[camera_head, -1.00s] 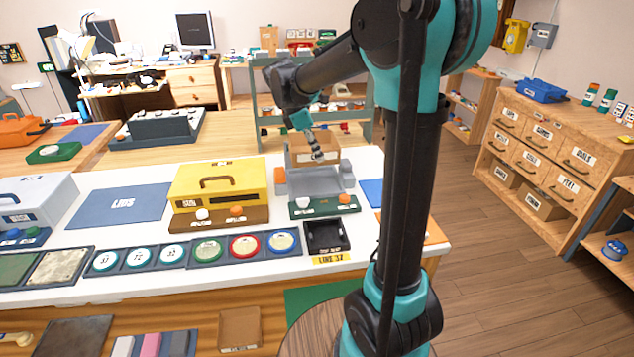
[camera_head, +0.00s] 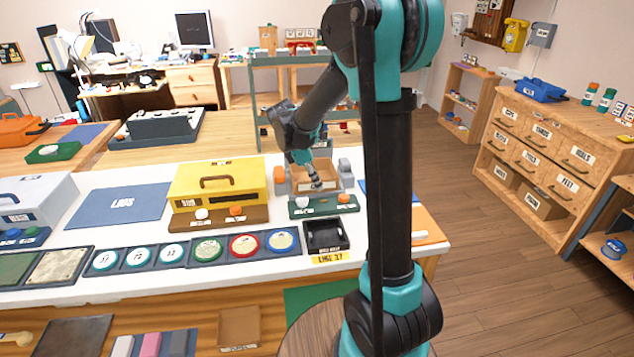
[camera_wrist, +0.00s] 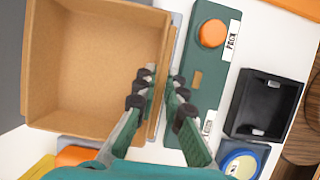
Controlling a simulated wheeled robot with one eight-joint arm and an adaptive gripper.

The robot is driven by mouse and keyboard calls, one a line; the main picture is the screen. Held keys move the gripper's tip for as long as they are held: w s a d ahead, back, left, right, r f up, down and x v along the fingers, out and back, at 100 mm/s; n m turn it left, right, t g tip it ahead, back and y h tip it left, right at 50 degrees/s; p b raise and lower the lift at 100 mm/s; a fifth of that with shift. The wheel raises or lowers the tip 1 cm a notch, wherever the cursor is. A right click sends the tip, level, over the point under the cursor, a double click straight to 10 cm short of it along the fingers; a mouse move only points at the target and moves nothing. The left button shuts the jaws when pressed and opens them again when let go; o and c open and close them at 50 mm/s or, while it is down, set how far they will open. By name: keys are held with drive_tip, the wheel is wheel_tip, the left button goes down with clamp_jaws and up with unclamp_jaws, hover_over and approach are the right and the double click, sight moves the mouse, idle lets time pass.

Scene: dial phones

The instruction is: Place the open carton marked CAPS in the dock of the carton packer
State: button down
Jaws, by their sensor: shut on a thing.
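The open tan carton (camera_head: 314,174) sits low between the orange and grey side posts of the carton packer (camera_head: 346,178), behind its green button panel (camera_head: 325,206). My gripper (camera_head: 316,184) is shut on the carton's near wall. In the wrist view, my gripper (camera_wrist: 160,88) has one finger inside and one outside the wall of the carton (camera_wrist: 90,62), which looks empty. The green panel (camera_wrist: 203,75) lies beside it, with an orange button and a PACK label. The CAPS mark is not visible. I cannot tell whether the carton touches the dock floor.
A yellow box (camera_head: 220,184) stands left of the packer. A black tray (camera_head: 326,235) marked LINE 37 lies in front of it. A row of round dials (camera_head: 207,250) runs left along the table. A blue LIDS mat (camera_head: 120,203) lies bare farther left.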

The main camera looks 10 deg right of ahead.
drive_tip(key=c, duration=1.6)
unclamp_jaws()
drive_tip(key=shift+f, duration=0.1)
drive_tip(key=v, duration=1.2)
